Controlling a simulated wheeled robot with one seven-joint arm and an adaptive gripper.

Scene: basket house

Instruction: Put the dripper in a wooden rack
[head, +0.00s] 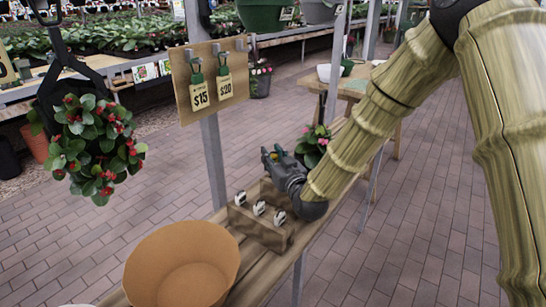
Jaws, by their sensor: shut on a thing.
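A wooden rack (262,230) stands on the plank shelf in the middle of the head view. Several small white-and-dark pieces sit along its top; I cannot tell whether they are drippers. My gripper (270,157) is just behind and above the rack, with its fingers toward the upper left. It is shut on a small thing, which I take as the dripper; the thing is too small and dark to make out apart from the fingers. My wrist and arm come in from the right and hide part of the shelf behind the rack.
A large orange-brown pot (182,262) stands on the plank shelf (250,262) in front of the rack. A price board (210,78) on a metal post rises behind it. A hanging plant (92,150) is at left. A pink-flowered plant (313,145) is behind my gripper.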

